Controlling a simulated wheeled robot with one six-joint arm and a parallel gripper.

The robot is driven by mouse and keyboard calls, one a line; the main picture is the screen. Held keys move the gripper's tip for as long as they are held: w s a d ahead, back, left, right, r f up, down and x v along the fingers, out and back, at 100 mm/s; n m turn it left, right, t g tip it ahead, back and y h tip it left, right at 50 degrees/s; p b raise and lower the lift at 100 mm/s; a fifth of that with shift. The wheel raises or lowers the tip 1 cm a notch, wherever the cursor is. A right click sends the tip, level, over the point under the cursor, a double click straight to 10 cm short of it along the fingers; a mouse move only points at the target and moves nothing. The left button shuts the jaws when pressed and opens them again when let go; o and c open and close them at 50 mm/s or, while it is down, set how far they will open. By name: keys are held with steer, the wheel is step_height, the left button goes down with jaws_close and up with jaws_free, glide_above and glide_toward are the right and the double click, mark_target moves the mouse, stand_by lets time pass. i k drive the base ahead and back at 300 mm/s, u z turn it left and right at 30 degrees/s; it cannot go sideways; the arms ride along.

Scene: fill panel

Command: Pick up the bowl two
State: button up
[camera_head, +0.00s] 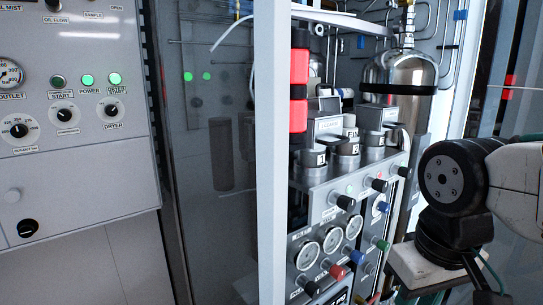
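Several short grey metal cups with dark labels stand in a row on top of the fill panel block (325,192). The front cup (315,160), a middle cup (346,152) and a rear cup (373,146) show. The labels are too small to read surely, so I cannot tell which is bowl two. My arm's white link and black joint are at the right edge, apart from the cups. I see no gripper fingertips.
A pale upright frame post (271,150) and a red-and-black vertical part (299,90) stand left of the cups. A shiny metal cylinder (400,85) stands behind. Gauges (307,256) and coloured knobs cover the block's front. A control panel (75,110) fills the left.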

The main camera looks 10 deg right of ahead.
mark_target(351, 148)
steer(key=z, duration=0.05)
steer(key=k, duration=0.9)
steer(key=z, duration=0.35)
steer(key=i, duration=0.4)
steer(key=u, duration=1.1)
